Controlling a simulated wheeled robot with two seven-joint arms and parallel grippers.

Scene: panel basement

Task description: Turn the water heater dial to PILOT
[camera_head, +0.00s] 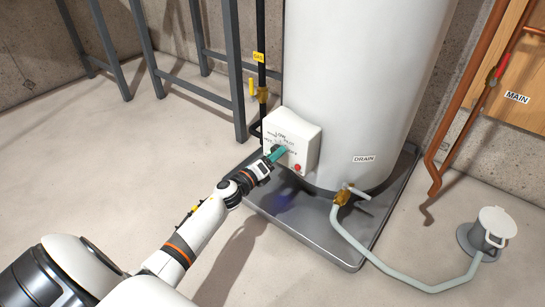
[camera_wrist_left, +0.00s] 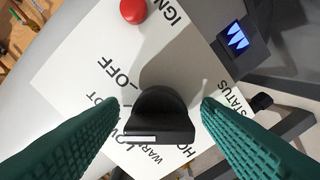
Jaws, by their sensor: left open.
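The white control box (camera_head: 304,143) is on the lower front of the white water heater (camera_head: 355,80). My left gripper (camera_head: 277,154) is at its face and hides the dial in the head view. In the left wrist view, the black dial (camera_wrist_left: 163,112) is between the two green fingers of my open left gripper (camera_wrist_left: 161,104), with visible gaps on both sides. A white bar on the dial is at its lower left, near the LOW lettering. OFF, WARM and part of HOT also show. The PILOT lettering is partly hidden by the left finger. My right gripper is out of view.
A red button (camera_wrist_left: 133,11) is on the same panel, beside IGN lettering. A dark status unit with a lit blue window (camera_wrist_left: 236,39) is at upper right. The tank stands in a grey pan (camera_head: 335,243). A drain hose (camera_head: 390,277) and a yellow-handled gas pipe (camera_head: 262,70) flank the box.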

